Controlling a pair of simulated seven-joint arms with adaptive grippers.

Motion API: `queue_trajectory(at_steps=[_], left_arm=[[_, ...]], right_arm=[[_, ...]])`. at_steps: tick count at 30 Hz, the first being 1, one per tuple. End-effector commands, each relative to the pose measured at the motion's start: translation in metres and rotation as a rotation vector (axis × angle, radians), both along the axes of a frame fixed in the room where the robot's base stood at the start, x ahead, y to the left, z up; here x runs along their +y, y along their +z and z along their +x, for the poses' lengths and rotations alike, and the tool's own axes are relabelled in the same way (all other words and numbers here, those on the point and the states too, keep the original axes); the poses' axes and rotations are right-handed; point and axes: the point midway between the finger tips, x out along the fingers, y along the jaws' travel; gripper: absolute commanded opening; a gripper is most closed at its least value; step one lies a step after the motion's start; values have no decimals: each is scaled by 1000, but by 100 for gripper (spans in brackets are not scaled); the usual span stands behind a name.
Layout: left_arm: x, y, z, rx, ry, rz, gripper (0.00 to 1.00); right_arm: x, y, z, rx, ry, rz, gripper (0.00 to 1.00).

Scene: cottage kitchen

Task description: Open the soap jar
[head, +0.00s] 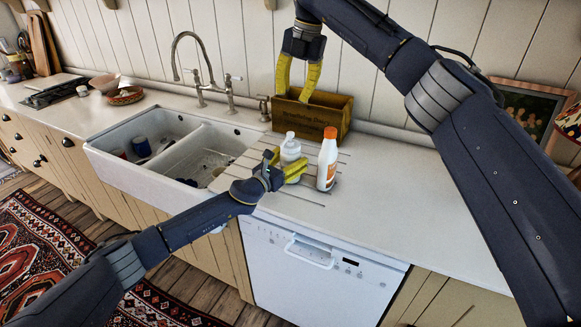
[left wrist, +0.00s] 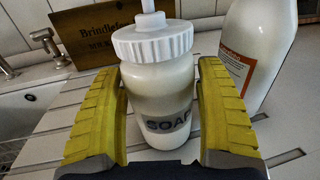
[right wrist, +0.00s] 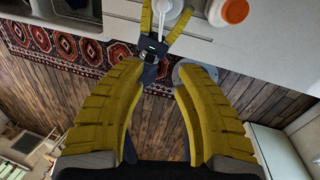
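The soap jar (head: 290,150) is a white bottle with a ribbed white lid and pump spout, upright on the counter. Its label reads SOAP in the left wrist view (left wrist: 165,105). My left gripper (head: 284,168) is low around the jar body, one yellow finger on each side. Its fingers (left wrist: 160,100) look spread wide; contact with the jar is unclear. The right wrist view shows the jar lid (right wrist: 168,8) from above. My right gripper (head: 300,88) is open and empty, pointing down above and behind the jar.
A white bottle with an orange cap (head: 327,160) stands close to the jar's right. A wooden box (head: 315,115) is behind, under my right gripper. A double sink (head: 175,165) with dishes is to the left. The counter to the right (head: 410,195) is clear.

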Motion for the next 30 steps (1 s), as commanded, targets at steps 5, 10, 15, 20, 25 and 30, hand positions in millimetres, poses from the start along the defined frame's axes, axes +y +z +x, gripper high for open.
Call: queue_trajectory(at_steps=[5,10,15,20,25,30], left_arm=[[0,0,0,0,0,0,51],[0,0,0,0,0,0,31],[0,0,0,0,0,0,14],[0,0,0,0,0,0,14],[0,0,0,0,0,0,14],[0,0,0,0,0,0,14]], right_arm=[[0,0,0,0,0,0,32],[0,0,0,0,0,0,32],[0,0,0,0,0,0,34],[-5,-11,1,16,-6,-1,34],[-8,-38,-6,-12,38,-53,34],[-3,-59,-16,-98,69,-119,34]])
